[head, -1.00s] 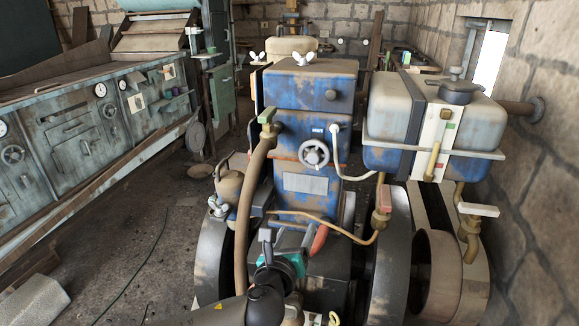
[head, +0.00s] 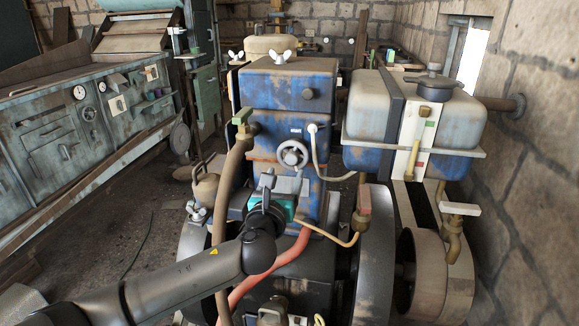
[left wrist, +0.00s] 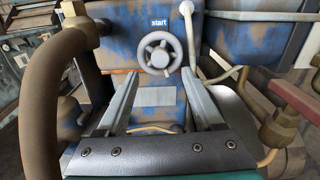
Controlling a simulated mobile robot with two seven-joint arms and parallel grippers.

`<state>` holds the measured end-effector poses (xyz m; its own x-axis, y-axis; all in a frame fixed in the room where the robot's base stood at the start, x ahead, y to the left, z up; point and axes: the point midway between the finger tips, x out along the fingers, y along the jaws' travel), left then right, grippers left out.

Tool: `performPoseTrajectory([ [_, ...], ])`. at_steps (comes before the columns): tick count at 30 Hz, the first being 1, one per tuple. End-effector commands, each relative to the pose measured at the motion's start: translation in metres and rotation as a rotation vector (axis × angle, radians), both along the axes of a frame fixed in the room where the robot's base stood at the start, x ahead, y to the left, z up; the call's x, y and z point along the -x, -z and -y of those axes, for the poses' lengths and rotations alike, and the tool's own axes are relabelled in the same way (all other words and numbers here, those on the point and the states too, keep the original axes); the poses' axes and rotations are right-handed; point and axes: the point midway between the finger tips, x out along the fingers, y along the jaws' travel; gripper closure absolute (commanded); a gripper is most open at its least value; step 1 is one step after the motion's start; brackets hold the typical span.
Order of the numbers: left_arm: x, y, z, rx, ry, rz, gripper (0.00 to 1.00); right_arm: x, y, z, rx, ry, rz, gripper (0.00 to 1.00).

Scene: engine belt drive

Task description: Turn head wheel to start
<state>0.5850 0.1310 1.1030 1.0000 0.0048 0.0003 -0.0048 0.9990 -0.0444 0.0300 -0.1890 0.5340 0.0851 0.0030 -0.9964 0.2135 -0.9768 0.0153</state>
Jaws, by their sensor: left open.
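The head wheel is a small grey handwheel (head: 293,154) on the front of the blue engine head (head: 288,95). In the left wrist view the wheel (left wrist: 160,54) has a round hub and spokes, and a blue "start" label (left wrist: 159,22) sits just above it. My left gripper (head: 283,178) is open and empty, just below and in front of the wheel. In the left wrist view its two fingers (left wrist: 160,80) point toward the wheel, one on each side below it, with no visible contact. My right gripper is not in view.
A thick brown hose (head: 226,195) runs down left of the gripper. A white pipe (head: 318,155) and a brass valve with a red handle (head: 362,205) are close on the right. A tank (head: 375,120) and large flywheels flank the engine. A control bench (head: 60,140) stands left.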

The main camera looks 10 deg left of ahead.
Motion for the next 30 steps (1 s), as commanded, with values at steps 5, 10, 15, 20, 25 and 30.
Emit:
performPoseTrajectory([
  [5,-0.027,0.001,0.000,0.002,0.000,0.000,0.31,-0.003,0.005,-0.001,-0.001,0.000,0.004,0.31],
  [10,-0.045,0.001,0.000,0.002,0.000,0.000,0.31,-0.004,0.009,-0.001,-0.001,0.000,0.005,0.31],
  [15,-0.056,0.000,0.000,0.002,0.000,0.000,0.31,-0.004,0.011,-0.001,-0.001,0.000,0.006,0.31],
  [20,-0.060,0.000,0.000,0.003,0.002,-0.001,0.31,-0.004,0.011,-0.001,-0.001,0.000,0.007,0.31],
  [25,-0.060,0.000,0.000,0.002,0.001,-0.001,0.31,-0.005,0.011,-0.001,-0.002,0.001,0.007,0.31],
  [30,-0.060,0.000,0.000,0.002,0.001,-0.001,0.44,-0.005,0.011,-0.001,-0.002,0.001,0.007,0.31],
])
